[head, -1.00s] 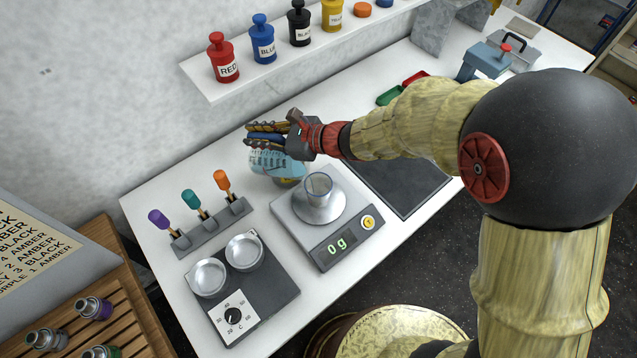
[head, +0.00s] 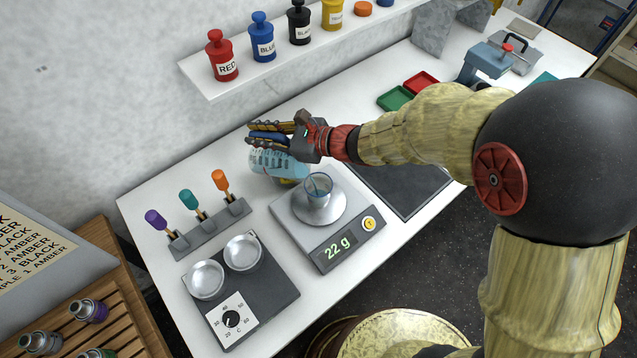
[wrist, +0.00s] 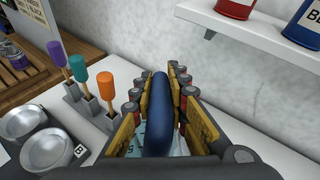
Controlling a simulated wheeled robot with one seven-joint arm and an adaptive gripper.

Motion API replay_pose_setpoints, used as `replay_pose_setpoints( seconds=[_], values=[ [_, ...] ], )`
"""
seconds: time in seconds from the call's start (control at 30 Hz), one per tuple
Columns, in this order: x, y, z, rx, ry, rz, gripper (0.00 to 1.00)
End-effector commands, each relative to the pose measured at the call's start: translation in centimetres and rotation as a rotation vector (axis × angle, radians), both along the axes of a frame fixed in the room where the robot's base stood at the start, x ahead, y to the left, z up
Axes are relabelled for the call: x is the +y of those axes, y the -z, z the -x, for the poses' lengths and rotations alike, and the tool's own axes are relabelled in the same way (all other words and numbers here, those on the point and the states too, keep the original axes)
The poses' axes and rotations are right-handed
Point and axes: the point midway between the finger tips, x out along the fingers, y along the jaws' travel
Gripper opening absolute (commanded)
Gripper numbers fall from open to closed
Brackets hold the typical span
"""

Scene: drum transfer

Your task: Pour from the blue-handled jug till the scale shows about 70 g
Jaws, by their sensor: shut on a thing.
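My gripper (head: 272,132) is shut on the blue handle of the jug (head: 277,162). The jug is clear with light blue liquid and is tilted towards the glass beaker (head: 319,188), with its lip near the beaker's rim. A thin stream seems to fall into the beaker, which stands on the round pan of the scale (head: 292,219). The scale's display (head: 337,247) reads 22 g. In the wrist view the blue handle (wrist: 157,115) lies between my two fingers, and most of the jug is hidden below it.
A rack (head: 210,228) with purple, teal and orange-topped tools stands left of the scale. A hotplate (head: 255,290) with two metal dishes is in front of it. A shelf (head: 290,65) with labelled bottles hangs above. Green (head: 396,98) and red trays lie farther back.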

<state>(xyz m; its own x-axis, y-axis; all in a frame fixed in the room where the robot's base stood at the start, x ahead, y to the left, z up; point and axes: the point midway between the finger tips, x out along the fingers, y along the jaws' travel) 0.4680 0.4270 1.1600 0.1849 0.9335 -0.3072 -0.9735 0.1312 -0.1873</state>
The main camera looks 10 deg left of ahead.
Motion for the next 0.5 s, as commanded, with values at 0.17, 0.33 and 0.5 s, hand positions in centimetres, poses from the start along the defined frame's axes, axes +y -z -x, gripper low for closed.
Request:
replay_pose_setpoints(
  seconds=[0.17,0.33,0.5],
  values=[
    [-0.15,-0.14,0.01,-0.003,0.0,-0.009,0.0],
    [-0.29,-0.24,0.04,-0.004,-0.001,-0.016,0.0],
    [-0.42,-0.3,0.06,-0.005,0.0,-0.022,0.0]
  ],
)
